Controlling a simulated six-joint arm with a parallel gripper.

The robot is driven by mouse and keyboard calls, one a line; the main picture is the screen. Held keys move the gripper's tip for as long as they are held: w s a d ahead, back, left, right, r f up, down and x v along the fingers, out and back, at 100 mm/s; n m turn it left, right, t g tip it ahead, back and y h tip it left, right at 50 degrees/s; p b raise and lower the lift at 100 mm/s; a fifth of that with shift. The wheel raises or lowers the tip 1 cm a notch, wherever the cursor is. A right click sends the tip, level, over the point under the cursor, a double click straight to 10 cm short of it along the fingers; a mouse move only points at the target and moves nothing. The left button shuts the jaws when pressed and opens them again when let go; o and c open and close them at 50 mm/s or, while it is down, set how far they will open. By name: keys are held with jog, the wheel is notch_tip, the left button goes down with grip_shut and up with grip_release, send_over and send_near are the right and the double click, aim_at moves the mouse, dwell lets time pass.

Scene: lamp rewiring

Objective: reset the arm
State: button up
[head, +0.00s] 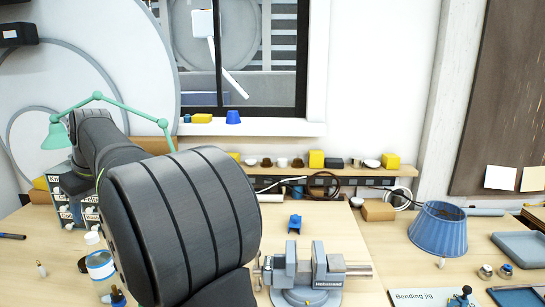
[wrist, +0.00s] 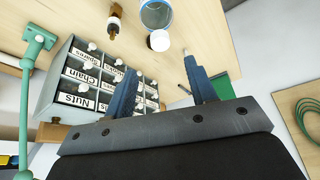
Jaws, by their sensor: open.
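My gripper (wrist: 162,92) shows in the wrist view with its two blue-grey fingers apart and nothing between them. Beyond and left of the fingers stands a small drawer cabinet (wrist: 55,85) with labels such as Nuts and Chain; one finger overlaps it in the picture. I cannot tell whether they touch. In the head view my dark arm fills the left middle and hides the gripper. The cabinet shows in part behind the arm in the head view (head: 62,213).
A grey vise (head: 305,272) stands at the front middle. A blue lampshade (head: 438,230) and a blue tray (head: 525,246) are at right. A green lamp (head: 58,135) stands at left. A shelf (head: 350,171) with small parts runs behind. A jar (head: 100,265) stands beside my arm.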

aim_at(92, 235)
jog(key=x, duration=1)
jog(key=shift+a+f, duration=0.15)
jog(key=shift+f, duration=0.1)
notch_tip(92, 235, up, 5)
jog(key=shift+w+f, duration=0.1)
jog(key=shift+f, duration=0.05)
jog(key=w+d+r, duration=0.3)
jog(key=d+r, duration=0.4)
jog(key=d, duration=0.5)
jog(key=w+d+f+m+t+h, duration=0.1)
jog(key=w+d+m, duration=0.2)
jog(key=w+d, duration=0.5)
jog(key=w+d+f+m+t, duration=0.1)
jog(key=w+d+m, duration=0.3)
jog(key=d, duration=0.7)
jog(key=w+d+m+h, duration=0.1)
jog(key=w+d+m, duration=0.1)
jog(key=d, duration=0.9)
jog(key=w+d+f+m+h, duration=0.1)
jog(key=w+d+m, duration=0.1)
jog(key=d, duration=1)
jog(key=shift+w+f+m+t, duration=0.2)
jog(key=shift+w+m+t, duration=0.1)
jog(key=shift+m, duration=0.1)
